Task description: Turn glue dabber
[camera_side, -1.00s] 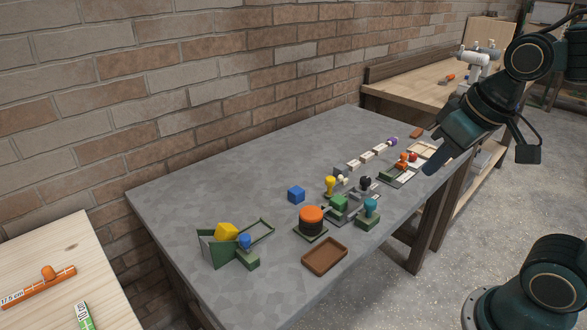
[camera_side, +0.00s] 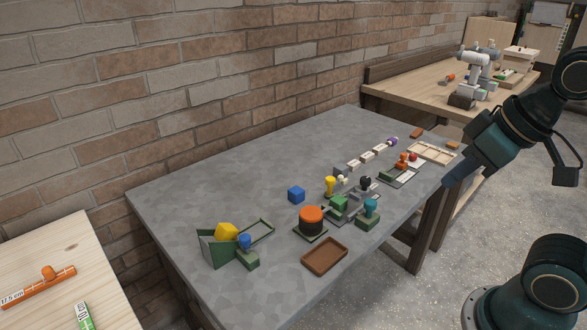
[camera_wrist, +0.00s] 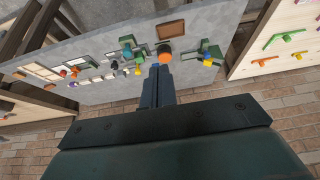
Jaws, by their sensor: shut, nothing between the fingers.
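Several knobbed parts stand on the grey table; I cannot tell for sure which is the glue dabber. An orange-capped dark round part (camera_side: 311,218) sits on a green base, and its orange top shows in the wrist view (camera_wrist: 165,58). A teal knob (camera_side: 371,206) stands on a green block to its right. A yellow knob (camera_side: 330,184) stands behind, and a blue knob (camera_side: 245,241) is at the left on a green block. My gripper (camera_side: 447,183) is shut and empty, off the table's right front edge. Its fingers (camera_wrist: 158,72) point toward the table in the wrist view.
A brown tray (camera_side: 324,256) lies near the front edge. White blocks (camera_side: 367,156) run in a row at the back right. The table's left and back are mostly bare.

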